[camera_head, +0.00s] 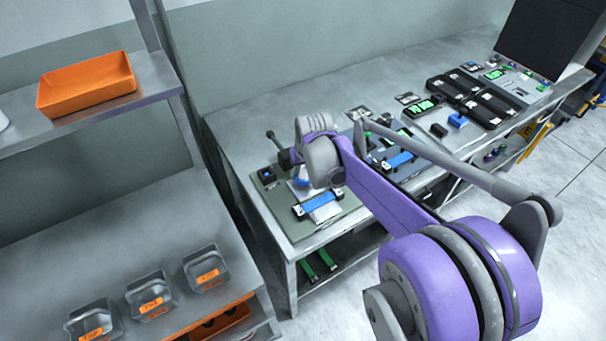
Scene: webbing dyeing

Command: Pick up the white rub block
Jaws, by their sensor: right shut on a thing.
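My right arm comes in from the right, and its wrist hangs over the green-grey mat (345,205) on the long workbench. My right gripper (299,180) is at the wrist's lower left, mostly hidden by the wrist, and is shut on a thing. A small white piece (299,190), which looks like the white rub block, shows just there at the jaws. It is partly hidden, and I cannot tell whether it touches the mat. My left gripper is not in view.
A blue-and-white strip fixture (322,204) lies on the mat close by. A dark block with a blue top (267,175) stands at the mat's left.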

